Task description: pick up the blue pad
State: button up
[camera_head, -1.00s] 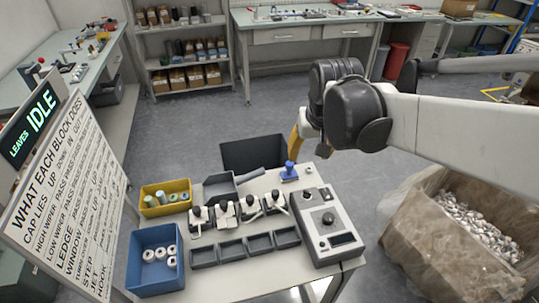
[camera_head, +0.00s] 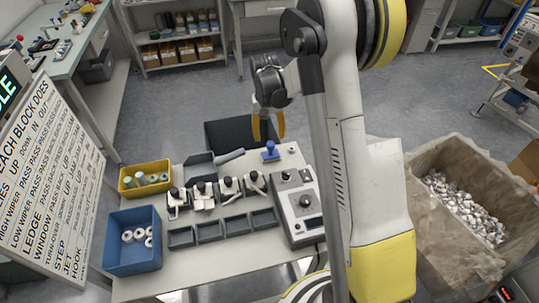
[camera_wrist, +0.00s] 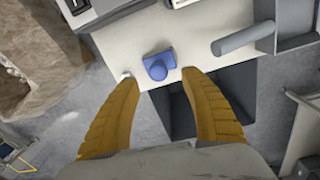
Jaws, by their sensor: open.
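The blue pad (camera_head: 270,151) stands near the back edge of the grey worktable, with a small upright knob on a flatter base. In the wrist view the blue pad (camera_wrist: 159,64) lies beyond and between the fingertips. My gripper (camera_head: 268,137) is open and empty, its yellow-orange fingers above the table's back edge, just behind and above the pad. In the wrist view my gripper (camera_wrist: 158,76) has its two fingers spread wide apart. Neither finger appears to touch the pad.
A grey control box (camera_head: 300,215) stands at the table's right. Several black-knobbed blocks (camera_head: 203,197) stand left of it, behind dark trays (camera_head: 208,231). A yellow bin (camera_head: 130,186) and a blue bin (camera_head: 118,262) sit at left. A dark bin (camera_head: 222,130) is behind the table.

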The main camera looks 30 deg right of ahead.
aim_at(270, 144)
jog(key=f+b, duration=0.1)
jog(key=f, duration=0.2)
jog(key=f+b, duration=0.1)
jog(key=f, duration=0.2)
jog(key=shift+s+d+f, duration=0.1)
jog(key=shift+d+f, duration=0.1)
jog(key=shift+f, duration=0.2)
jog(key=shift+r, duration=0.1)
jog(key=shift+c, duration=0.6)
grip_shut()
